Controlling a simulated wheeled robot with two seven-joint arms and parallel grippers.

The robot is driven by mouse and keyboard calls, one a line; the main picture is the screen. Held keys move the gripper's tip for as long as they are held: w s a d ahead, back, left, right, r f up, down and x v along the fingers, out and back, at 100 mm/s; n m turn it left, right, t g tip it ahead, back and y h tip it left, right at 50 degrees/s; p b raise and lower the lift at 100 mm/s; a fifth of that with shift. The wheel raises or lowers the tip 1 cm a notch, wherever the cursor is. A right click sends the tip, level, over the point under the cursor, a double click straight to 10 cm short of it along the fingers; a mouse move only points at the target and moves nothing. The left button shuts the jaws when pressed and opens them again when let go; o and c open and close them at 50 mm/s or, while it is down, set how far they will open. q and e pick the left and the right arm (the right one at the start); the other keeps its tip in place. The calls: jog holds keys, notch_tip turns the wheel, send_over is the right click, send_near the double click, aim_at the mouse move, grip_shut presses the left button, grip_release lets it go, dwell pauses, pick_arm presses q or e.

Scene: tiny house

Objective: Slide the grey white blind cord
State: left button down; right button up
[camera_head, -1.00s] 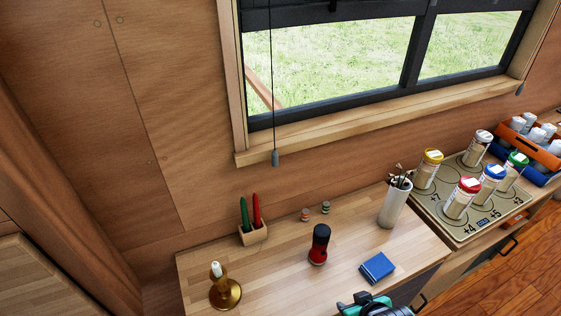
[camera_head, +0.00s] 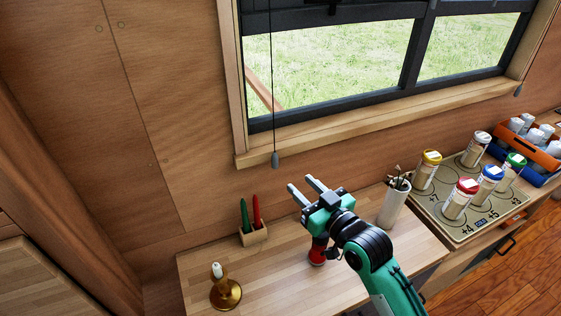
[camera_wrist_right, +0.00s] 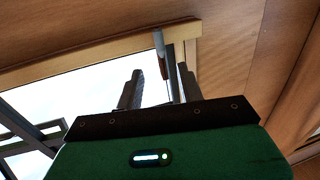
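The blind cord (camera_head: 272,75) hangs down the left part of the window as a thin dark line. Its grey pull (camera_head: 275,159) hangs just below the sill's left end. The grey pull also shows in the right wrist view (camera_wrist_right: 158,43), beyond the gap between the fingers. My right gripper (camera_head: 301,184) is open and empty, below and to the right of the pull, apart from it in the head view. Its fingers also show in the right wrist view (camera_wrist_right: 160,80). My left gripper is not in view.
A second grey pull (camera_head: 518,89) hangs at the window's right end. The desk (camera_head: 285,280) below holds a brass candle holder (camera_head: 226,293), a pen block (camera_head: 254,236), a red flashlight (camera_head: 317,257) partly behind my arm, and a white cup (camera_head: 393,206). Jars stand at right.

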aim_at(277, 161)
jog(key=p+x, duration=0.2)
jog(key=x, duration=0.8)
grip_shut()
